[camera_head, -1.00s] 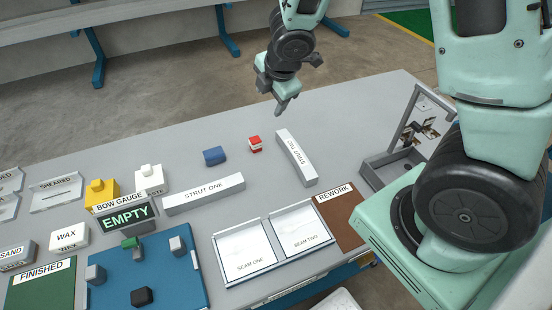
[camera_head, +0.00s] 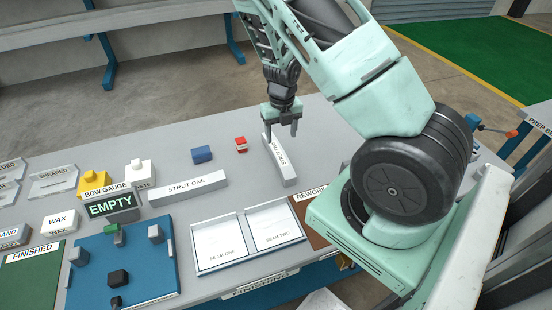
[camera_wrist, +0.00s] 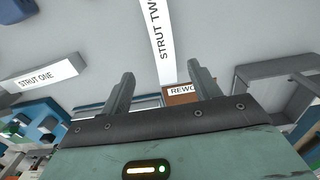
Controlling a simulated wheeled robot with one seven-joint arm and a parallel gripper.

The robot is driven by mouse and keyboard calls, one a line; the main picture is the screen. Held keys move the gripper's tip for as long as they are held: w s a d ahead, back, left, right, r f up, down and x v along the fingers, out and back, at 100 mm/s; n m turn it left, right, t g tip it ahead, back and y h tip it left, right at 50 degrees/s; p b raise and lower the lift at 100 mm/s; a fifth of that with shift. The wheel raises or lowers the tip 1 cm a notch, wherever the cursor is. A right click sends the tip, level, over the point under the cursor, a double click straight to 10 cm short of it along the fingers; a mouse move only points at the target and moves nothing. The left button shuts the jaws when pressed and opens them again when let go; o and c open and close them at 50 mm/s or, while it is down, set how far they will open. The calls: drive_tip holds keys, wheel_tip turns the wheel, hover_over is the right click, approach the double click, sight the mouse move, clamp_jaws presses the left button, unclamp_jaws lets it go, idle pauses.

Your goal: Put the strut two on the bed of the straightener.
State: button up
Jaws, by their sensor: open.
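Strut two (camera_head: 279,165) is a long white-topped bar lying on the grey table, its length running away from the camera. My gripper (camera_head: 282,132) is open and empty over the strut's far end, pointing down. In the wrist view, strut two (camera_wrist: 156,35) runs between the two spread fingers of my gripper (camera_wrist: 158,72); I cannot tell how far above it they are. No label reading straightener shows. A device with an orange-tipped handle (camera_head: 494,129) shows at the right, partly hidden by my arm; I cannot tell whether it is the straightener.
Strut one (camera_head: 187,188) lies left of strut two. A blue block (camera_head: 202,154) and a red-and-white block (camera_head: 241,144) sit nearby. The seam tray (camera_head: 205,268) and the brown rework mat (camera_head: 306,208) lie in front. A grey metal frame (camera_wrist: 275,70) stands right in the wrist view.

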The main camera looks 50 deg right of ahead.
sight(281, 160)
wheel_tip(281, 160, down, 12)
drive_tip(key=shift+s+f+b, duration=0.15)
drive_tip(key=shift+b, duration=0.3)
clamp_jaws()
